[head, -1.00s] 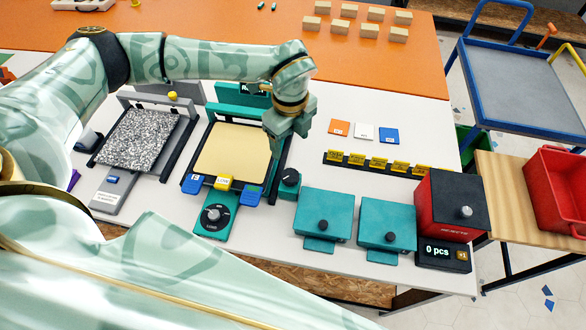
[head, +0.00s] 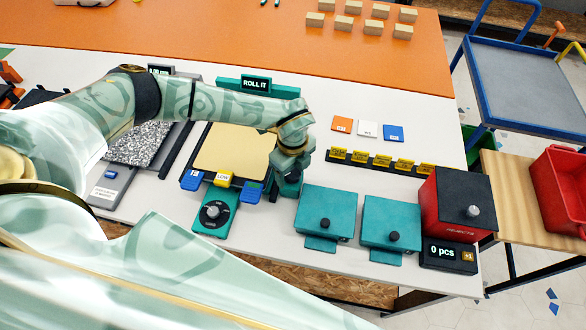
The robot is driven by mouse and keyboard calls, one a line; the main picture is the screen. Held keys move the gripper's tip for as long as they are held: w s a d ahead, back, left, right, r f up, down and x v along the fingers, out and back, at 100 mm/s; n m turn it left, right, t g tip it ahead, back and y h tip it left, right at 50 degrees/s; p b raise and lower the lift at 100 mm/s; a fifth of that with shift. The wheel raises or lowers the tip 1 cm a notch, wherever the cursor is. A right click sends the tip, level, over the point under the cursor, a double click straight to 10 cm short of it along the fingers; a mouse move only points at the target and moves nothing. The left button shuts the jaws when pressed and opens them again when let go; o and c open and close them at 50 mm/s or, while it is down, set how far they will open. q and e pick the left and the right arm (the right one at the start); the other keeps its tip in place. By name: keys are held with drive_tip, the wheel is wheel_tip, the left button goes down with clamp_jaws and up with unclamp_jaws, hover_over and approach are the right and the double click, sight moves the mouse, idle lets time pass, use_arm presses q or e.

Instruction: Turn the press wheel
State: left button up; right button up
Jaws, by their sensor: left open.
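The teal press (head: 243,84) stands left of centre with a cream sheet (head: 232,150) on its bed. A display at its back reads "ROLL IT". My left gripper (head: 287,186) is open and points down at the press's right side. It covers the spot where the dark wheel sat in the earlier view, so the wheel is mostly or wholly hidden. I cannot tell whether the fingers touch it or are around it. My right gripper is not in view.
A dial unit (head: 213,214) stands in front of the press. Two teal boxes (head: 326,213) (head: 391,220) and a red reject bin (head: 458,203) stand to the right. A yellow-tagged rack (head: 380,163) lies behind them. The white table is clear around the coloured cards.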

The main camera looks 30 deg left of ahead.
use_arm(q)
drive_tip(key=c, duration=1)
